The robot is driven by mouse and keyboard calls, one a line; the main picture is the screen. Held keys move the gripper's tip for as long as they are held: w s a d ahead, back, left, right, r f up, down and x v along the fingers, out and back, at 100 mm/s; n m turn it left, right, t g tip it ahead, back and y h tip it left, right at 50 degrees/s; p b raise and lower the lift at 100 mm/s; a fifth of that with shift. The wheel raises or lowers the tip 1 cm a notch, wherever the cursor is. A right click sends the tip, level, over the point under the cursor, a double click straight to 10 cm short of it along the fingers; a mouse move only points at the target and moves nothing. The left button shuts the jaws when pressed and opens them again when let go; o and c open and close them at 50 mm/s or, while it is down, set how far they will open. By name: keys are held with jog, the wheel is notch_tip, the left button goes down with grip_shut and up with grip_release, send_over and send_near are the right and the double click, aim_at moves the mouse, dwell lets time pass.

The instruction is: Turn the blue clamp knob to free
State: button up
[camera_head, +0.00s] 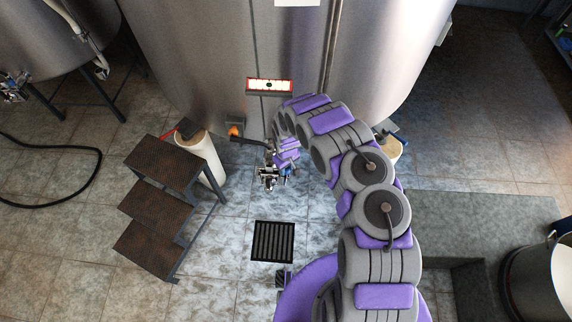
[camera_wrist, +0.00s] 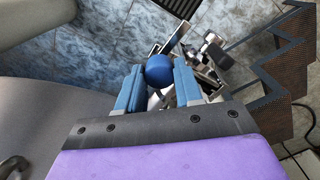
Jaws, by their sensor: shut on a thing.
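The blue clamp knob (camera_wrist: 159,71) shows in the wrist view as a round blue ball between the two blue finger pads of my gripper (camera_wrist: 158,86). The pads press on it from both sides, so my gripper is shut on it. Metal clamp parts (camera_wrist: 203,66) show just beyond and to the right of the knob. In the head view my gripper (camera_head: 271,168) is low in front of the large steel tank (camera_head: 215,60). The knob itself is too small to make out there. How far the knob is turned cannot be told.
Dark metal steps (camera_head: 158,208) stand left of my gripper, by a white cylinder (camera_head: 205,155). A floor drain grate (camera_head: 273,241) lies in front. A red-framed panel (camera_head: 270,86) is on the tank. A steel pot (camera_head: 535,285) stands at lower right. Tiled floor is clear at left front.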

jog(key=shift+n+p, duration=0.3)
jog(key=shift+n, duration=0.2)
jog(key=o, duration=1)
jog(key=shift+o, duration=0.2)
notch_tip(320, 180, up, 17)
jog(key=p, duration=0.2)
jog(key=shift+r, duration=0.15)
jog(key=shift+a, duration=0.1)
